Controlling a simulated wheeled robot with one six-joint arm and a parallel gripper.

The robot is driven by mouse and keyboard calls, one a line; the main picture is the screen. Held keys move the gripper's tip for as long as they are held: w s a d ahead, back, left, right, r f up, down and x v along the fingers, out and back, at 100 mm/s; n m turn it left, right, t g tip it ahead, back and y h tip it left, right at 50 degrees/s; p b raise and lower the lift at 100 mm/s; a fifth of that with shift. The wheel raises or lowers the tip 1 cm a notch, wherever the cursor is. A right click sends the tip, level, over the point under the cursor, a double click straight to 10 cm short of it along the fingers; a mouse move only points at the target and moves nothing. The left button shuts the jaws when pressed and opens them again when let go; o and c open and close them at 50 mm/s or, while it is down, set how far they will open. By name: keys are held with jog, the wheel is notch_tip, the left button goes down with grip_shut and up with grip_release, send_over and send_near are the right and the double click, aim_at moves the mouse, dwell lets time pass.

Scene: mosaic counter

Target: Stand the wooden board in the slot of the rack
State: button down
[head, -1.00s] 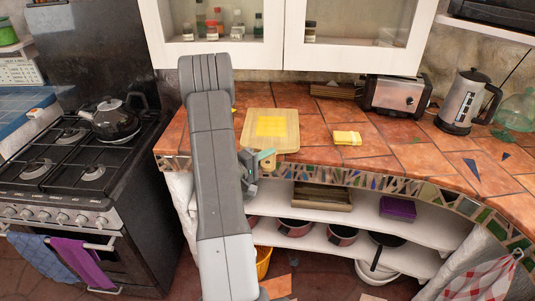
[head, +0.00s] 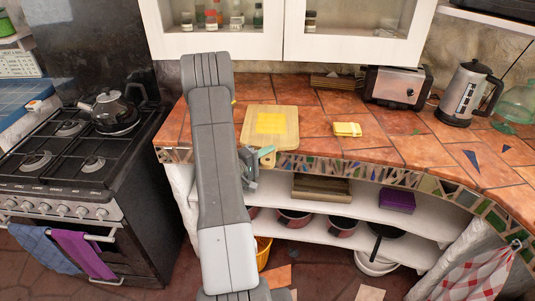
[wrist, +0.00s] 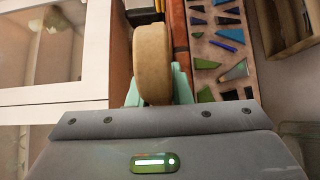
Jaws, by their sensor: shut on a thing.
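The wooden board (head: 285,145) lies about flat at the counter's front edge, with its handle end sticking out past the edge. A yellow square (head: 270,123) shows on its upper face. My gripper (head: 264,154) is shut on the handle end, partly hidden behind my arm. In the wrist view, the board (wrist: 152,60) shows as a pale rounded wooden end between the green fingers of my gripper (wrist: 157,92). A low brown wooden block (head: 338,82), seemingly the rack, stands at the back of the counter by the wall. Its slot is too small to make out.
A yellow folded cloth or sponge (head: 347,129) lies right of the board. A toaster (head: 396,88) stands right of the rack, then a silver kettle (head: 466,95). White wall cabinets (head: 360,30) overhang the back. The tiles between board and rack look clear.

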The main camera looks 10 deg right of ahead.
jog(key=shift+f+b, duration=0.35)
jog(key=shift+b, duration=0.35)
jog(key=c, duration=1.2)
grip_release()
jog(key=shift+c, duration=0.2)
jog(key=shift+s+a+f, duration=0.1)
jog(key=b+v, duration=0.3)
jog(key=v, duration=1)
jog(key=shift+a, duration=0.3)
jog(key=shift+d, duration=0.1)
jog(key=p+x, duration=0.3)
jog(key=x, duration=1)
jog(key=shift+d, duration=0.3)
